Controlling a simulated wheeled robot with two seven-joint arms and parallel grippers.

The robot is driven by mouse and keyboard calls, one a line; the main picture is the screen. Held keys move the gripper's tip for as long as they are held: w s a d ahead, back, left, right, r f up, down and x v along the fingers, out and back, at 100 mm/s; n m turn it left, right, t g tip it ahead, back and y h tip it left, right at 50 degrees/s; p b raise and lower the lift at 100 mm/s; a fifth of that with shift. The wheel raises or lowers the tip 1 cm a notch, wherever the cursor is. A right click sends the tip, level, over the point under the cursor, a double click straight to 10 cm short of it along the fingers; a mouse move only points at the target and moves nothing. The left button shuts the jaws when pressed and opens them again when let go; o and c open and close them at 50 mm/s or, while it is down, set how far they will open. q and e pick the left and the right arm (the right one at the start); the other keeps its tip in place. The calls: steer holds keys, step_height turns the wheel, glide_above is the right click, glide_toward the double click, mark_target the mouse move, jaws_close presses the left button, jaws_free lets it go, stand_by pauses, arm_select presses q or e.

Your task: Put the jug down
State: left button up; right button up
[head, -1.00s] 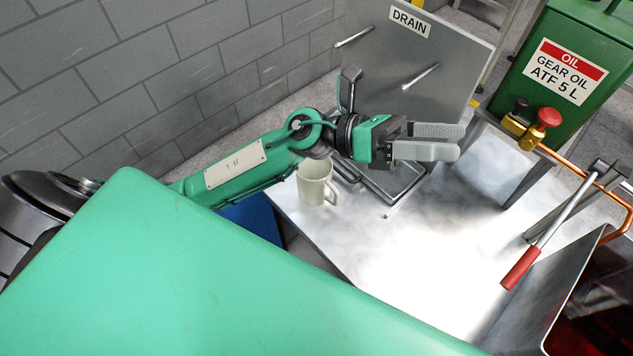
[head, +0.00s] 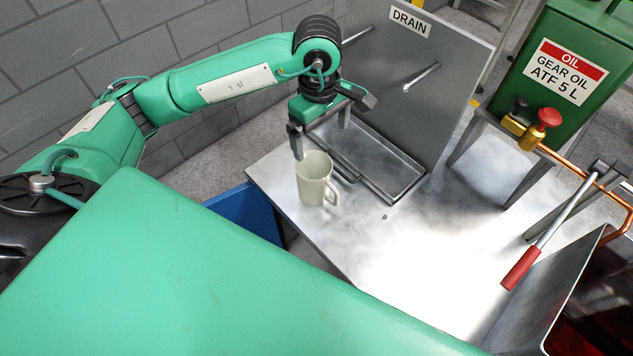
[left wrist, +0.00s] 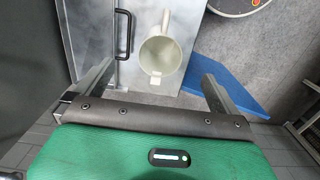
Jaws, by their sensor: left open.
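The cream jug (head: 314,180) stands upright on the metal table, near its left edge, with its handle toward the right in the head view. In the left wrist view the jug (left wrist: 160,56) shows from above, beyond and between the open fingers. My left gripper (head: 322,130) points down just behind the jug in the head view; its jaws are open and empty. In the left wrist view the left gripper's fingers (left wrist: 152,82) are spread wide apart. The jug looks clear of them. My right gripper is not in view.
A drain tray (head: 405,186) with a handle lies behind the jug, before the upright DRAIN panel (head: 450,70). A green oil tank (head: 560,60) with a red-knobbed valve stands at right. A red-handled lever (head: 520,268) is at the right edge. A blue object (head: 247,212) is below the table's left.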

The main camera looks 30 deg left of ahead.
arm_select(q)
steer(key=p, duration=0.4)
glide_toward(317, 169)
steer(key=shift+y, duration=0.3)
steer(key=s+f, duration=0.1)
steer(key=s+d+f, duration=0.2)
steer(key=s, duration=0.1)
steer(key=shift+d+f, duration=0.25)
steer(key=shift+f, duration=0.1)
steer(key=c, duration=1.3)
